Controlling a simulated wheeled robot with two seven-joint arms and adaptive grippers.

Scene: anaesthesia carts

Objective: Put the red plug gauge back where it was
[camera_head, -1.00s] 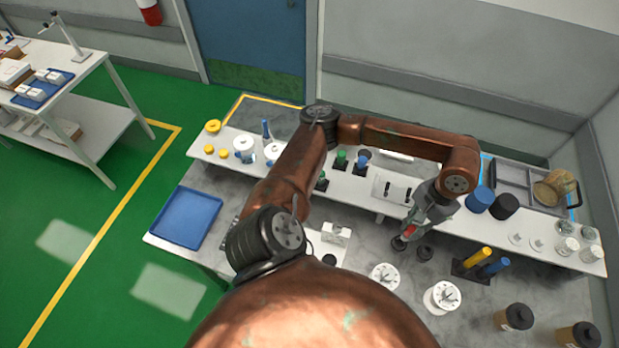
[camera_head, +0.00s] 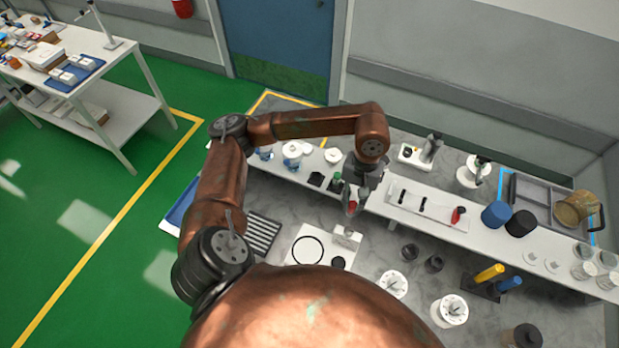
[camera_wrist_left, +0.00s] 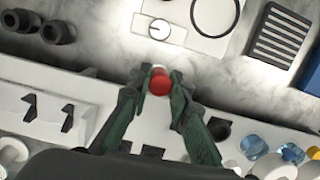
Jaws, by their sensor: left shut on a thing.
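My left gripper (camera_head: 354,196) hangs from the copper arm near the front edge of the white shelf (camera_head: 482,239). It is shut on the red plug gauge (camera_head: 351,207). The left wrist view shows the gauge's red round end (camera_wrist_left: 160,84) between the fingertips (camera_wrist_left: 158,82), with a pale end beside it. A green plug gauge (camera_head: 337,181) stands in a black holder just left of the gripper. Another black holder (camera_head: 316,179) is left of that. The gripper and arm hide part of the shelf behind them. My right gripper is not in view.
A white rack with black hooks and a red piece (camera_head: 458,215) lies on the shelf to the right. Dark cups (camera_head: 410,252), a white block (camera_head: 346,237) and a ring board (camera_head: 310,246) sit on the lower grey counter. Jars stand left on the shelf.

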